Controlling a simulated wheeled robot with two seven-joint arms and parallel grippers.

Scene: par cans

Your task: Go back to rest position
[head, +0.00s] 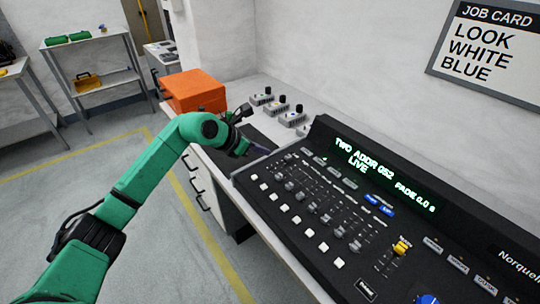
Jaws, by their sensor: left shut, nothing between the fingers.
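My left arm (137,187) is green and comes in from the lower left, bent at the elbow. My left gripper (256,150) is shut and empty, over the far left end of the desk. It is beside the left end of the black lighting console (300,215). The fingertips are small and dark here, and I cannot tell whether they touch anything. The console display reads "TWO ADDR 052 LIVE" and "FADE 0.0 s". My right gripper is not in view.
An orange case (193,90) stands on the desk behind my left gripper. Several small grey units with knobs (293,118) line the wall. A job card (487,50) reads "LOOK WHITE BLUE". A shelf (95,82) stands far left. Floor with yellow lines (75,154) is open at left.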

